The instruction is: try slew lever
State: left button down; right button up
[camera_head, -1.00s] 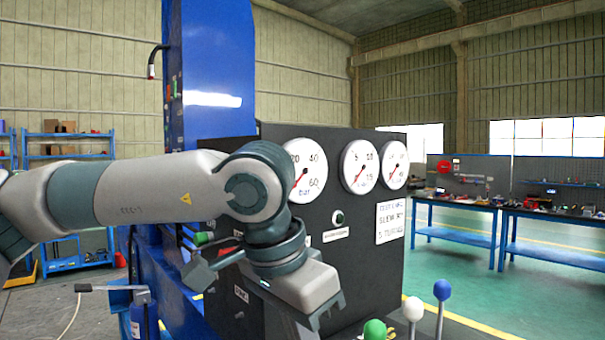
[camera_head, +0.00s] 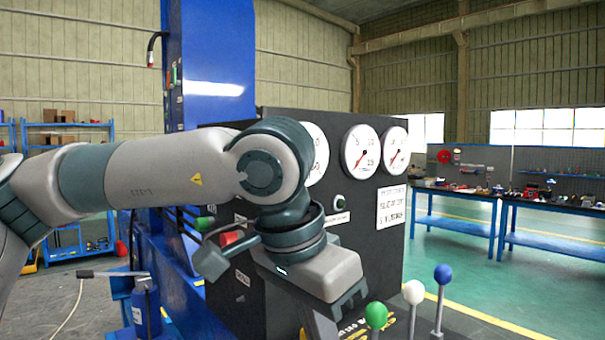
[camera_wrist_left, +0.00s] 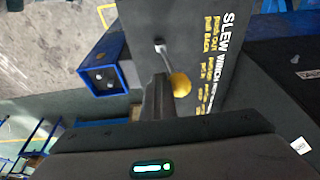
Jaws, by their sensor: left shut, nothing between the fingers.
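In the left wrist view, a lever with a yellow ball knob (camera_wrist_left: 181,85) stands on a grey plate with yellow and white lettering that begins "SLEW". My left gripper (camera_wrist_left: 157,90) is shut and empty. Its fingers show close beside the yellow knob, on its left in that view; I cannot tell whether they touch. In the head view my left gripper (camera_head: 322,318) points down in front of the black panel, its fingertips cut off by the bottom edge. My right gripper is in neither view.
Levers with green (camera_head: 375,315), white (camera_head: 413,292) and blue (camera_head: 442,274) knobs stand right of my left gripper. The black gauge panel (camera_head: 385,260) rises behind it. A blue square tube (camera_wrist_left: 103,75) ends near the lever plate. Workbenches (camera_head: 455,195) stand far right.

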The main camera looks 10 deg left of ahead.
pick_arm(q)
jog(key=s+d, duration=0.2)
jog(key=d, duration=0.1)
jog(key=shift+s+d+f+b, duration=0.1)
jog(key=shift+s+b, duration=0.1)
jog(key=shift+b, duration=0.1)
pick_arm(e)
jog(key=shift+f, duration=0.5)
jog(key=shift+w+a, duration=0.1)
